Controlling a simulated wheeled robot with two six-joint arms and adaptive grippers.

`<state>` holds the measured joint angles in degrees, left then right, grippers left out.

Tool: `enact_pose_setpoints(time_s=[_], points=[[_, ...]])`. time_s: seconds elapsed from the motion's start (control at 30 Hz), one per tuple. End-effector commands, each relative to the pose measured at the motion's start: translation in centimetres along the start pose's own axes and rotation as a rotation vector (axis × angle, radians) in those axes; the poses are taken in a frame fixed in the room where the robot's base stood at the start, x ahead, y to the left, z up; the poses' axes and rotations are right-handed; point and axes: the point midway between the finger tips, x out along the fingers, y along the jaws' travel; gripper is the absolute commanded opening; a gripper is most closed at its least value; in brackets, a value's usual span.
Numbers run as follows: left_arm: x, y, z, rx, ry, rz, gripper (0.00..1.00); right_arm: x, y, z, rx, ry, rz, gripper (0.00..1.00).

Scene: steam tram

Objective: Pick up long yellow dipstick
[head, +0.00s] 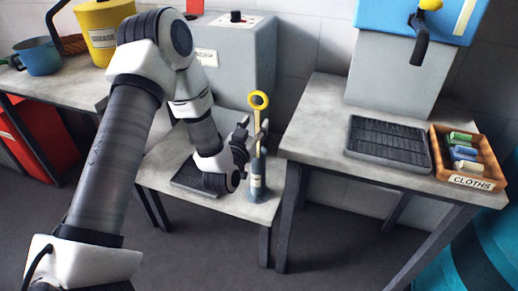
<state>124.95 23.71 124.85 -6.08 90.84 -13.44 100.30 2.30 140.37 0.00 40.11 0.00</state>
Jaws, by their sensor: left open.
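The long yellow dipstick (258,104) stands upright with its ring handle at the top. Its lower end goes into a grey bottle-like holder (257,180) with a small label, near the front right corner of the low grey table. My left gripper (256,133) is at the dipstick's shaft, below the ring and above the holder. Its jaws are open. I cannot tell whether the fingers touch the shaft. My right gripper does not show.
A black ribbed tray (190,180) lies on the low table, partly behind my arm. A grey labelled box (240,70) stands behind. The right table holds another black tray (388,143) and an orange cloths crate (467,183). A gap separates the tables.

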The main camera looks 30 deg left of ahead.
Motion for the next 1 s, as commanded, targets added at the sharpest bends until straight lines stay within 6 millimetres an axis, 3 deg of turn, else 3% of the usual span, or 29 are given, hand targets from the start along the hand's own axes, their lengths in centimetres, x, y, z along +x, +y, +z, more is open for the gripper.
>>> enact_pose_setpoints(time_s=[0.1,0.2,0.4,0.43,0.53,0.57,1.0], points=[[2.3,0.0,0.2,0.002,0.004,0.000,0.46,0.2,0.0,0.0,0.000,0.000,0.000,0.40],[3.4,0.0,0.2,0.001,0.001,0.001,0.46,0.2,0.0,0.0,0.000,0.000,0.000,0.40],[3.6,0.0,0.2,0.000,-0.001,0.001,0.46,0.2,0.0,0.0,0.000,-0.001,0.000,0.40],[3.6,0.0,0.2,0.000,-0.001,0.001,0.39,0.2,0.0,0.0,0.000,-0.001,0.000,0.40],[3.6,0.0,0.2,0.001,-0.001,0.001,0.03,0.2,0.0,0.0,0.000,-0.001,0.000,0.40],[3.6,0.0,0.2,0.001,-0.001,0.001,0.00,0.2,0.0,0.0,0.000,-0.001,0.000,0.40],[3.6,0.0,-0.2,0.000,0.000,0.001,0.00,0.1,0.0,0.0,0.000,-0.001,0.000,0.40]])
